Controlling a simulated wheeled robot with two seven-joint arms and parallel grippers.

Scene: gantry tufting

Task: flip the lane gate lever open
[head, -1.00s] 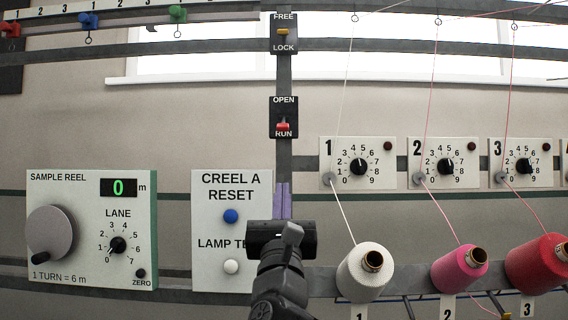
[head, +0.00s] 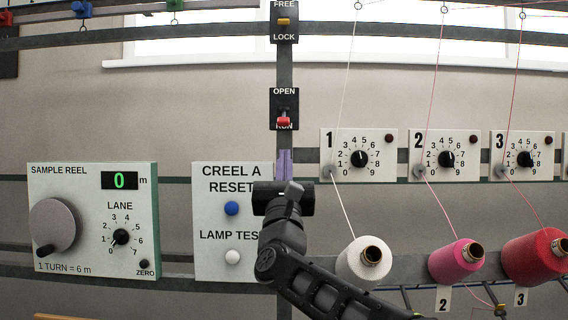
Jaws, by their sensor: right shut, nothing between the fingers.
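The lane gate lever (head: 284,121) is a small red handle on a black plate (head: 284,94) marked OPEN above and RUN below. It points down, at the RUN end, and partly covers that word. My right gripper (head: 284,155) points up just below this plate, its purple fingers together and empty. A small gap shows in the picture between the fingertips and the plate. My left gripper is not in view.
A FREE/LOCK plate with a yellow lever (head: 284,22) sits higher on the same post. A creel panel (head: 207,250) with blue and white buttons is left of my gripper. Dial panels (head: 383,168) and thread cones (head: 352,266) stand right, with threads running up.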

